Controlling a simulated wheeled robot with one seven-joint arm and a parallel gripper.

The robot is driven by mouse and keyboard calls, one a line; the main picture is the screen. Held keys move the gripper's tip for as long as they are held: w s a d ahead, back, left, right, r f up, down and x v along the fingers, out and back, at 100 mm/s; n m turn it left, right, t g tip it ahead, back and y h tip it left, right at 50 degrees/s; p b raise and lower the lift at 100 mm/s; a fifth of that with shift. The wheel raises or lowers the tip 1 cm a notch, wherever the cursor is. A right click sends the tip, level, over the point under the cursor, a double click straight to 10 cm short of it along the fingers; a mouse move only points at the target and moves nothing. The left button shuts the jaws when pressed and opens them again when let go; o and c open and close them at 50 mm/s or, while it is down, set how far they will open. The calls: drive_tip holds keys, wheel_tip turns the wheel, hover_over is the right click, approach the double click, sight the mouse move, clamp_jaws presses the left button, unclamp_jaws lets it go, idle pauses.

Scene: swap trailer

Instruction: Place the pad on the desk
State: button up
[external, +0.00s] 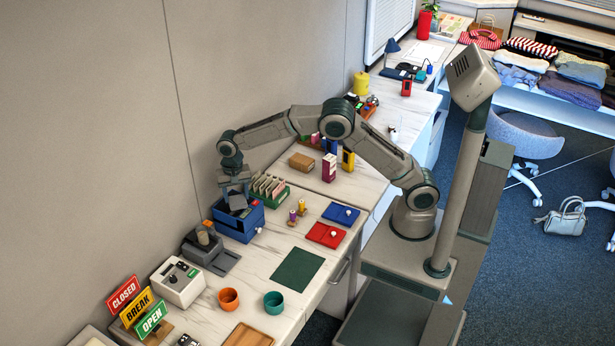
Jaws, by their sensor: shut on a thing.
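My gripper (235,188) points down at the left side of the desk (262,268), over an open blue box (222,218). It is shut on a dark, flat-looking piece, which looks like the pad (237,202). The pad is tilted and lies within or just above the mouth of the box. The picture is too small to tell whether it touches the box walls. The box hides what lies deeper inside. The desk has a white marbled top.
A green card rack (269,190) stands close right of the box, and a grey device (208,252) close in front. A dark green mat (298,270) lies flat on the desk, with orange (229,299) and teal (273,303) cups nearer. Blue (341,213) and red (326,235) trays lie right.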

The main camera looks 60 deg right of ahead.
drive_tip(key=s+a+f+m+b, duration=0.1)
drive_tip(key=s+a+f+m, duration=0.15)
drive_tip(key=a, duration=0.75)
drive_tip(key=s+a+f+m, duration=0.1)
drive_tip(key=s+a+m, duration=0.15)
drive_tip(key=a, duration=0.65)
drive_tip(key=m, duration=0.4)
approach(221, 315)
drive_tip(key=shift+f, duration=3.05)
drive_tip(key=shift+f, duration=0.2)
drive_tip(key=o, duration=0.9)
drive_tip(key=shift+o, duration=0.2)
drive_tip(key=shift+r, duration=0.1)
wheel_tip(221, 315, up, 12)
drive_tip(key=shift+r+b, duration=0.15)
drive_tip(key=shift+b, duration=0.2)
